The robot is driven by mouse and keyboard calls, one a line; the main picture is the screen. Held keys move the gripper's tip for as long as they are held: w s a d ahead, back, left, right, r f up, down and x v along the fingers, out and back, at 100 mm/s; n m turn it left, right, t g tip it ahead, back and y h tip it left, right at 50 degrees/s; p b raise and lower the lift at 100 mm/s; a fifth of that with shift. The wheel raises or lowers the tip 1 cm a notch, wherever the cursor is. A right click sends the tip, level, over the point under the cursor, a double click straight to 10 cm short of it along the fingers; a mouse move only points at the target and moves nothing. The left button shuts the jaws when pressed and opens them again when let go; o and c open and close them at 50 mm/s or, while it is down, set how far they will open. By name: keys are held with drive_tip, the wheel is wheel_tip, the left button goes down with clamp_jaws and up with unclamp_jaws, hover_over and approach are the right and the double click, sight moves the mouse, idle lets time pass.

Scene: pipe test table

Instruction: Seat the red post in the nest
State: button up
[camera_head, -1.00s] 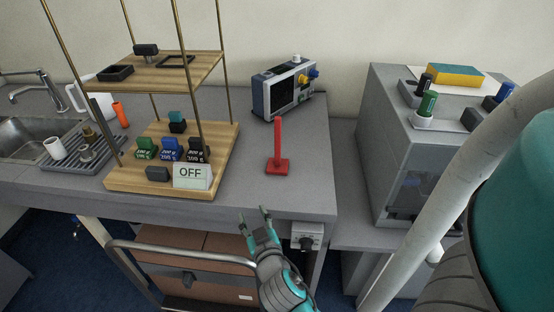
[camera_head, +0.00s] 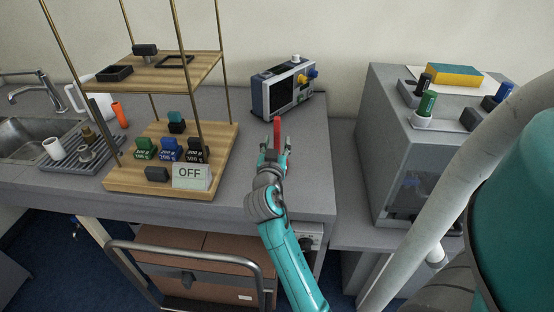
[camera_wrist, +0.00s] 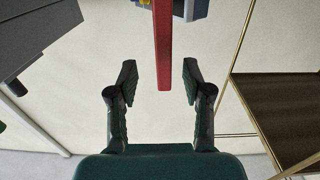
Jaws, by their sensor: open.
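The red post (camera_head: 277,131) stands upright on the grey bench. In the head view my gripper hides its foot and lower part. My gripper (camera_head: 273,147) is open, with its fingers pointing at the post. In the wrist view the red post (camera_wrist: 162,45) hangs into the picture from the top, lined up with the gap between the two open fingertips (camera_wrist: 159,77); neither finger touches it there. On the upper wooden shelf are a black square frame (camera_head: 160,63) and a black open tray (camera_head: 115,73); I cannot tell which thing is the nest.
A meter box (camera_head: 282,91) stands behind the post. A grey cabinet (camera_head: 385,130) is at the right. Bench right of the post is clear.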

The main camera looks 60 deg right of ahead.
sight(277, 133)
drive_tip(key=shift+r+x, duration=0.15)
drive_tip(key=shift+x, duration=1.2)
drive_tip(key=shift+r+x, duration=0.1)
drive_tip(key=shift+x, duration=1.25)
drive_tip(key=shift+w+a, duration=0.1)
drive_tip(key=shift+w, duration=0.1)
clamp_jaws()
